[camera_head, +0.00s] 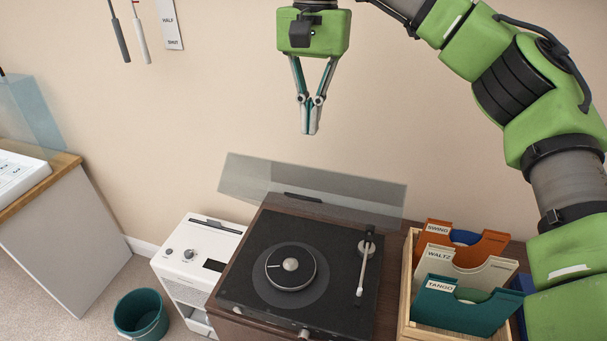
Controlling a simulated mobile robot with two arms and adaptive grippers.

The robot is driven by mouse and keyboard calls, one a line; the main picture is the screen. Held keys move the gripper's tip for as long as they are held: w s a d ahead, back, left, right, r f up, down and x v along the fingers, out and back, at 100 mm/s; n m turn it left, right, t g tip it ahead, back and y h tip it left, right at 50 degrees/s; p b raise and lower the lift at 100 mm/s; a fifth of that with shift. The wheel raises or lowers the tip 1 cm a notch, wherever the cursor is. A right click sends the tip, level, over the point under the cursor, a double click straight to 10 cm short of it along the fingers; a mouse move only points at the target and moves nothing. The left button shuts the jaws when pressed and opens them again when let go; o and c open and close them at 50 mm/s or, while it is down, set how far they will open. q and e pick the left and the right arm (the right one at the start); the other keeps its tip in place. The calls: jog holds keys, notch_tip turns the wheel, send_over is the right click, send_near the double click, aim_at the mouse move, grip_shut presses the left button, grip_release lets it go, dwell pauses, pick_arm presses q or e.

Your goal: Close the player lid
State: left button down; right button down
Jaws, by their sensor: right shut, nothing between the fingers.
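The record player (243,268) is a dark box with a round platter and a tonearm, standing on a brown cabinet. Its clear grey lid (340,191) stands raised and tilted up at the back edge of the player. My right gripper (310,132) is shut and empty, pointing down. In the picture it is above the lid and apart from it, in front of the wall. My left gripper is not in view.
A wooden crate (405,300) with orange, cream and teal record sleeves stands right of the player, near my right arm. A white machine (190,240) stands to its left, with a teal bin (140,314) on the floor. Hanging cords and a sign (170,25) are at the upper left.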

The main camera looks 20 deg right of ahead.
aim_at(303, 178)
notch_tip(303, 178, down, 8)
jog(key=shift+s+a+r+p, duration=0.1)
jog(key=shift+s+p, duration=0.05)
jog(key=shift+p, duration=0.2)
jog(key=shift+s+a+f+p, duration=0.25)
jog(key=shift+s+a+f, duration=0.15)
jog(key=shift+s, duration=0.2)
jog(key=shift+s+a+f+p, duration=0.2)
jog(key=shift+s+a+f, duration=0.15)
jog(key=shift+s, duration=0.2)
jog(key=shift+s+a+f, duration=0.25)
jog(key=shift+f, duration=0.1)
